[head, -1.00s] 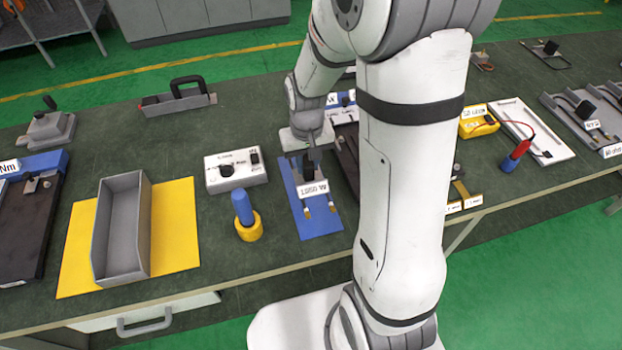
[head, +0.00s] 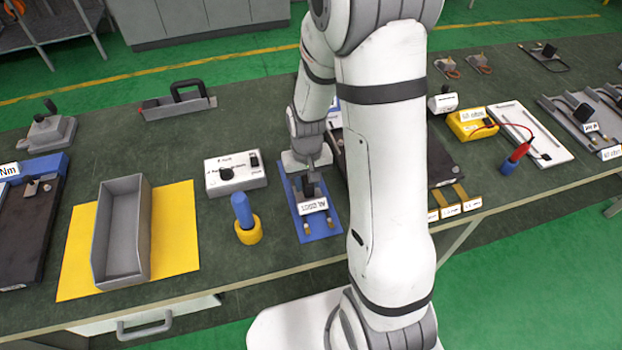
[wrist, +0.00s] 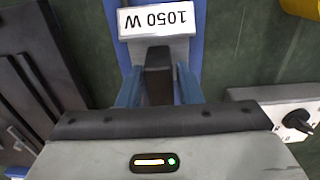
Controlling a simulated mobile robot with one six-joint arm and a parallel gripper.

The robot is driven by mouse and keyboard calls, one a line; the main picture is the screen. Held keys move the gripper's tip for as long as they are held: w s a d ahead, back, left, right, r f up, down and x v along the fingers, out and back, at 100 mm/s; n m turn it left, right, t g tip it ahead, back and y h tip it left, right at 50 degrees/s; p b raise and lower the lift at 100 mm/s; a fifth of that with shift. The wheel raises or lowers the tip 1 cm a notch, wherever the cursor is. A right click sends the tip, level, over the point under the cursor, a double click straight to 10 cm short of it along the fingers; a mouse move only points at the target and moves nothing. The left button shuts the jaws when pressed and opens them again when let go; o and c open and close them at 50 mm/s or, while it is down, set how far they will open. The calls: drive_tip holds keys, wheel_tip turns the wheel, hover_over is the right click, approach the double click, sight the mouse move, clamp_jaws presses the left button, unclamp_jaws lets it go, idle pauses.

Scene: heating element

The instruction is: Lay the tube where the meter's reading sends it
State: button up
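A piece with a black upright handle (wrist: 158,75), a white plate marked 1050 W (wrist: 157,19) and two brass ends (head: 307,228) is over the blue mat (head: 322,236); it looks like the tube's holder. Its plate also shows in the head view (head: 313,205). My gripper (wrist: 160,85) is down at the handle with one finger on each side. Narrow gaps show between fingers and handle, so it looks open. A yellow meter (head: 472,124) with a red lead stands at the right; its label is too small to read surely.
A white box with a black knob (head: 235,173) and a blue cylinder in a yellow ring (head: 248,233) stand left of the mat. Further left, a grey bin (head: 122,232) sits on a yellow mat (head: 182,225). A black tray (wrist: 40,60) lies close on the mat's other side.

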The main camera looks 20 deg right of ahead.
sight(307, 179)
drive_tip(key=shift+o, duration=1.3)
drive_tip(key=shift+r, duration=0.15)
wheel_tip(307, 179, up, 12)
drive_tip(key=s+r+t, duration=0.1)
drive_tip(key=s+r, duration=0.3)
drive_tip(key=s, duration=0.3)
drive_tip(key=s+d+r+t, duration=0.1)
drive_tip(key=s+r+t, duration=0.1)
drive_tip(key=s+r, duration=0.3)
drive_tip(key=shift+s+d+b, duration=0.15)
drive_tip(key=shift+s+b, duration=0.25)
drive_tip(key=shift+s, duration=0.8)
drive_tip(key=shift+c, duration=0.3)
